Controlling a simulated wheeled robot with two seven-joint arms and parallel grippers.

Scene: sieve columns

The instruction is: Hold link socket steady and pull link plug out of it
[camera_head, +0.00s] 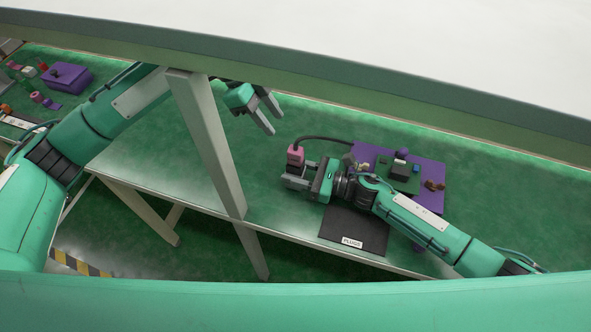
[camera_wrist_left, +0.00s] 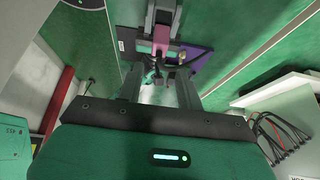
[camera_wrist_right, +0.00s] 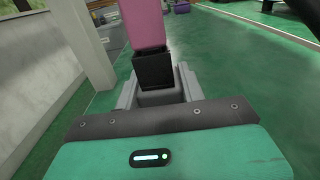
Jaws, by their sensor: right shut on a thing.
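The pink link plug (camera_head: 295,156) stands upright at my right gripper (camera_head: 293,174), with a dark cable running from its top toward the board. In the right wrist view the pink plug (camera_wrist_right: 145,22) sits on the black link socket (camera_wrist_right: 153,70), and the two look joined. My right gripper (camera_wrist_right: 156,84) is shut on that black socket. My left gripper (camera_head: 275,124) is open and empty, up and left of the plug and apart from it. In the left wrist view the pink plug (camera_wrist_left: 162,38) shows beyond the open fingers (camera_wrist_left: 160,72).
A purple board (camera_head: 432,172) with a dark green block (camera_head: 399,176) and small parts lies right of the plug. A black mat labelled PLUGS (camera_head: 352,232) lies below my right arm. A grey post (camera_head: 208,145) stands left of my left gripper. Green tabletop (camera_head: 250,180) is clear between.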

